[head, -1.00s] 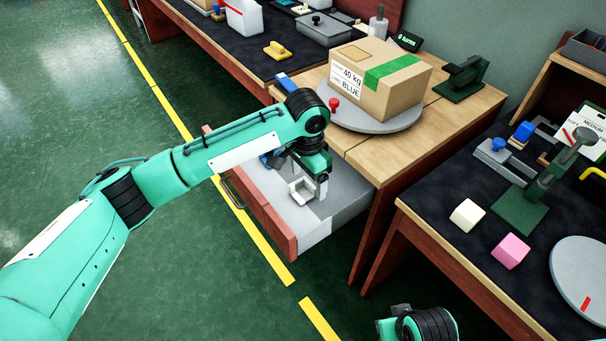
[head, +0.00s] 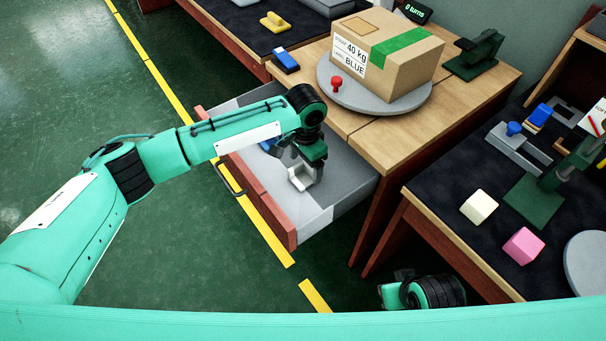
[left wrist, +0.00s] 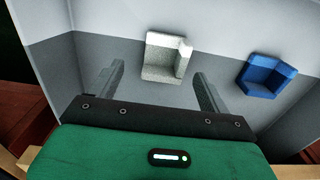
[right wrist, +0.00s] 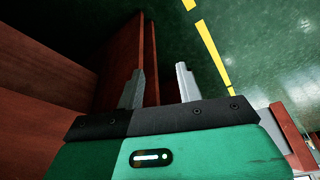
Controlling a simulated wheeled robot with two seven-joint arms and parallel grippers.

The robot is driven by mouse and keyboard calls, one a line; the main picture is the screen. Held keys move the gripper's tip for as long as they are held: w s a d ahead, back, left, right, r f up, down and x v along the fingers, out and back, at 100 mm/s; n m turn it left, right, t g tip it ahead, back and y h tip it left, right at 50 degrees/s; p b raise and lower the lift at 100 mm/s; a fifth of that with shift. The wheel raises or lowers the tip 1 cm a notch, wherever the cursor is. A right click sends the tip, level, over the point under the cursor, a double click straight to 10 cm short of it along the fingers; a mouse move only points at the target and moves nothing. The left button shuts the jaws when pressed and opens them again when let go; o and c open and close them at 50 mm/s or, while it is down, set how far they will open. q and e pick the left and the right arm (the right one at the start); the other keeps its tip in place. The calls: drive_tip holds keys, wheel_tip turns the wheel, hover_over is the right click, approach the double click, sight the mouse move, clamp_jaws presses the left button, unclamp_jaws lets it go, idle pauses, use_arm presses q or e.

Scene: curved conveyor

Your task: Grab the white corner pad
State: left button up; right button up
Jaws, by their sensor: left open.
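The white corner pad (head: 299,180) lies in the open drawer (head: 328,212), partly hidden by my left gripper in the head view. In the left wrist view the white corner pad (left wrist: 162,60) lies on the grey drawer floor, ahead of and between the two fingers. My left gripper (left wrist: 158,70) is open and empty, just above the drawer floor. A blue corner pad (left wrist: 266,78) lies to the right of the white one. My right gripper (right wrist: 159,69) is open and empty, beside red-brown wooden furniture and above the green floor.
A cardboard box (head: 388,52) sits on a grey turntable (head: 400,103) on the wooden bench above the drawer. A side table at right holds a cream cube (head: 479,206), a pink cube (head: 523,246) and a dark green stand (head: 535,203). Open floor lies at left.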

sight(304, 177)
use_arm(q)
drive_tip(key=f, duration=0.4)
drive_tip(key=shift+w+a+b, duration=0.15)
drive_tip(key=shift+w+b, duration=0.15)
drive_tip(key=shift+b, duration=0.05)
drive_tip(key=shift+f, duration=0.3)
drive_tip(key=shift+c, duration=0.2)
use_arm(e)
drive_tip(key=shift+v, duration=1.1)
use_arm(q)
drive_tip(key=c, duration=1)
use_arm(e)
drive_tip(key=shift+f, duration=0.3)
use_arm(q)
drive_tip(key=shift+r, duration=0.1)
